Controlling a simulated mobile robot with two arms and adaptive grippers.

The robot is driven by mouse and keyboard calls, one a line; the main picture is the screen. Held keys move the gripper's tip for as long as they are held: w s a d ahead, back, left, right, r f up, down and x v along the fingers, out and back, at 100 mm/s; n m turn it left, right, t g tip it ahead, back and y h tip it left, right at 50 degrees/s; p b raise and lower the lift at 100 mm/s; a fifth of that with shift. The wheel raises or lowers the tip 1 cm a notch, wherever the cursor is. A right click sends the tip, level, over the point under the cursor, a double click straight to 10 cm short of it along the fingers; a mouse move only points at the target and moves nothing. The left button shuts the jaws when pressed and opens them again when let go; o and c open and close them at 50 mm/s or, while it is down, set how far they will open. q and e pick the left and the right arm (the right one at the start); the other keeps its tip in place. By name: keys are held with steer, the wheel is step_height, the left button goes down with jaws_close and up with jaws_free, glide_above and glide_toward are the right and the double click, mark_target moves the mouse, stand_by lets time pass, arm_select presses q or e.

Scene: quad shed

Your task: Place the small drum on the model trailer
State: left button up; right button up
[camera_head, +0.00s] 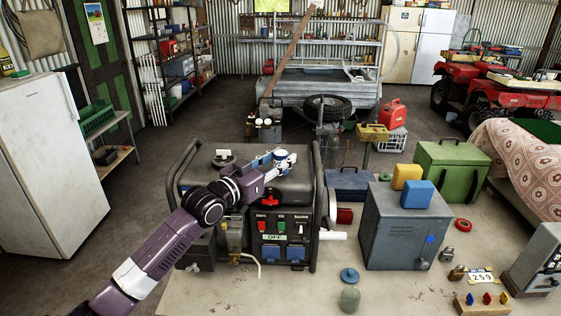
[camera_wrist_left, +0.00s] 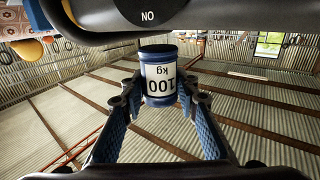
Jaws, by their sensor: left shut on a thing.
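In the head view, the left gripper (camera_head: 278,158) holds the drum (camera_head: 281,154) over or close to the top of the dark generator (camera_head: 290,185); the exact gap cannot be told. I cannot make out a small model trailer for certain; a large grey trailer (camera_head: 320,92) stands at the back. My right gripper is not in view.
A grey-blue cabinet (camera_head: 392,235) with yellow and blue blocks on top stands right of the generator. A green chest (camera_head: 450,170) is behind it. A blue-lidded jar (camera_head: 349,290) and a number plate (camera_head: 482,276) are in front. A white fridge (camera_head: 45,165) stands left.

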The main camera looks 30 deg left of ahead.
arm_select(q)
steer(key=shift+f, duration=0.75)
steer(key=shift+f, duration=0.15)
steer(key=o, duration=1.2)
